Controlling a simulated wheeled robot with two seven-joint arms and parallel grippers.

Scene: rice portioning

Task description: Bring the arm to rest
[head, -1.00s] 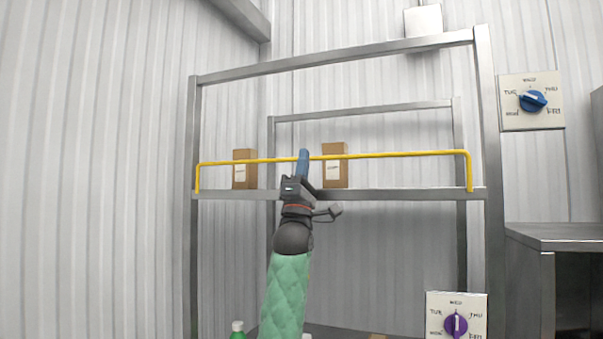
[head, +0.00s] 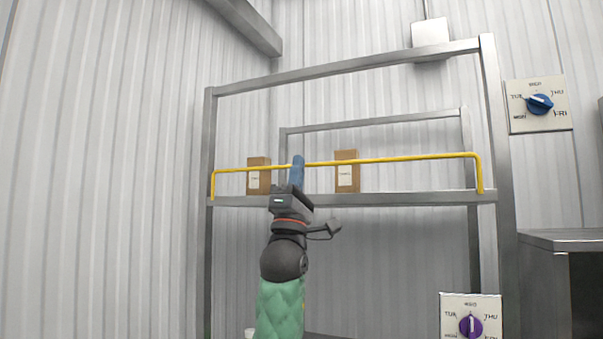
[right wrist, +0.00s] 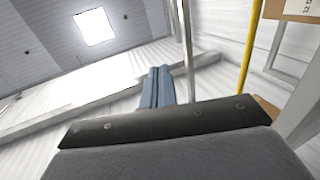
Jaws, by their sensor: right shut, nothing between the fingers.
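My right gripper (head: 297,170) is raised in the middle of the head view, its blue fingers pointing up and together. It is shut and empty. Its dark wrist and green-sleeved arm come up from the bottom of the picture. In the head view the fingers overlap the yellow rail, between two brown boxes. In the right wrist view the blue fingers (right wrist: 158,86) are side by side with nothing between them. My left gripper is not in view.
A metal rack (head: 350,200) has a yellow rail (head: 400,158) along its shelf. A left box (head: 259,176) and a right box (head: 347,172) stand there. A blue dial panel (head: 538,104) and a purple dial panel (head: 471,318) are at right, near a metal counter (head: 560,240).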

